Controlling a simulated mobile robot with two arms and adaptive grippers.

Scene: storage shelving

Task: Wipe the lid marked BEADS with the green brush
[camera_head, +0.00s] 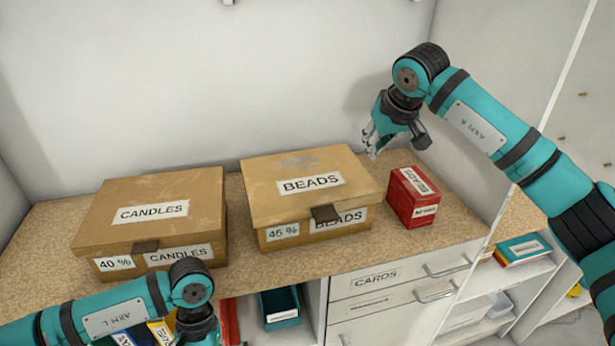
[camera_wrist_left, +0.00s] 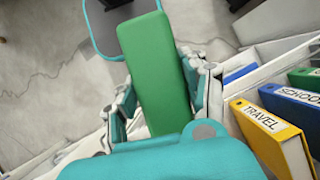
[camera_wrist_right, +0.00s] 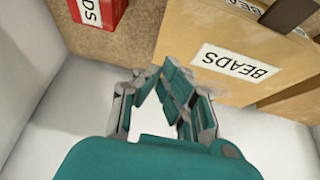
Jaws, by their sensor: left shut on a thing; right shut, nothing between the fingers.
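The box marked BEADS (camera_head: 266,236) stands on the shelf top with its tan lid (camera_head: 345,163) closed. A faint grey smudge shows near the lid's back edge. The lid also shows in the right wrist view (camera_wrist_right: 192,35). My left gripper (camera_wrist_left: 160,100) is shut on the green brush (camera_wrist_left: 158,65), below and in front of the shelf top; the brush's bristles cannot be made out. In the head view the left gripper is mostly cut off at the bottom edge. My right gripper (camera_head: 371,146) is shut and empty, just right of the BEADS box; it shows in the right wrist view (camera_wrist_right: 160,76).
A box marked CANDLES (camera_head: 120,235) stands left of the BEADS box. A small red BEADS box (camera_head: 398,197) stands on the right, near my right gripper. Below are drawers (camera_head: 372,288), a teal bin (camera_head: 280,310) and binders, including a yellow TRAVEL one (camera_wrist_left: 265,138).

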